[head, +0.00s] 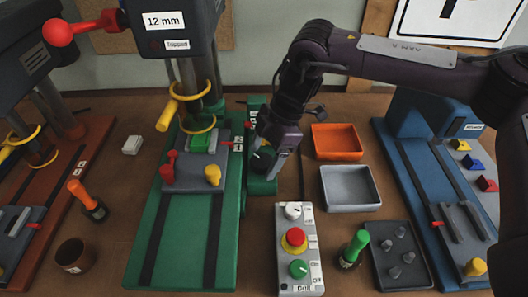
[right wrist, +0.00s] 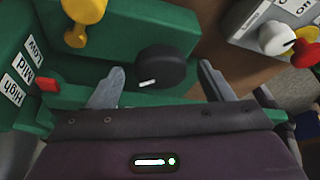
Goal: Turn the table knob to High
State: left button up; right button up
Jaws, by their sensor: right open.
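The black table knob (right wrist: 160,67) with a short white mark sits on the side of a green machine base (right wrist: 120,45). In the head view the knob (head: 263,160) is partly covered by my right gripper (head: 268,158). In the right wrist view my right gripper (right wrist: 160,84) is open, with one finger on each side of the knob and gaps visible. A Low, Mid, High label strip (right wrist: 22,68) is at the left. A red pointer (right wrist: 47,85) is beside it, closest to Mid and High; I cannot tell the exact setting. My left gripper is out of view.
A grey control box (head: 299,222) with a red button stands in front of the gripper. An orange tray (head: 337,127) and a grey tray (head: 375,187) are to its right. A yellow clamp knob (right wrist: 75,36) is near the gripper in the wrist view.

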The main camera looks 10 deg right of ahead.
jog(key=shift+s+a, duration=0.1)
jog(key=shift+s, duration=0.05)
jog(key=shift+f, duration=0.1)
jog(key=c, duration=1)
jog(key=shift+o, duration=0.2)
jog(key=shift+m+t, duration=0.3)
jog(key=shift+m, duration=0.5)
